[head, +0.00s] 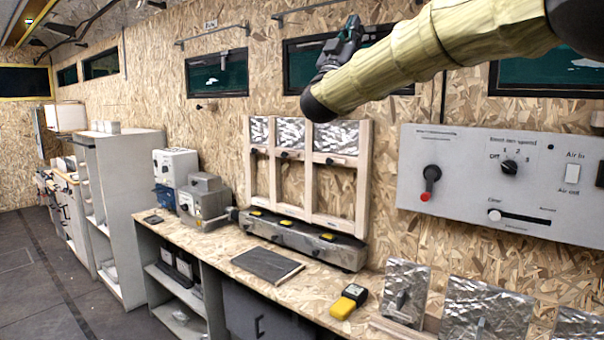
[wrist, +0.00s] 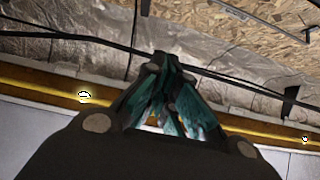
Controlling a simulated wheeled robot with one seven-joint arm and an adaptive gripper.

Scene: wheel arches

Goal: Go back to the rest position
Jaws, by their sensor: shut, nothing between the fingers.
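My arm reaches in from the upper right of the head view, wrapped in a yellowish sleeve. My gripper (head: 342,46) is raised high beside the window band on the far wall, partly hidden behind the dark end of my arm. In the wrist view my gripper (wrist: 165,62) points toward the ceiling edge, its dark fingers with teal pads together at the tips. Nothing is held between them.
A grey control panel (head: 480,180) is on the wall at the right. The workbench (head: 215,243) below carries a dark slate (head: 267,264), a yellow device (head: 348,301) and grey boxes (head: 203,200). A framed rack (head: 308,175) stands against the wall. Floor is clear at left.

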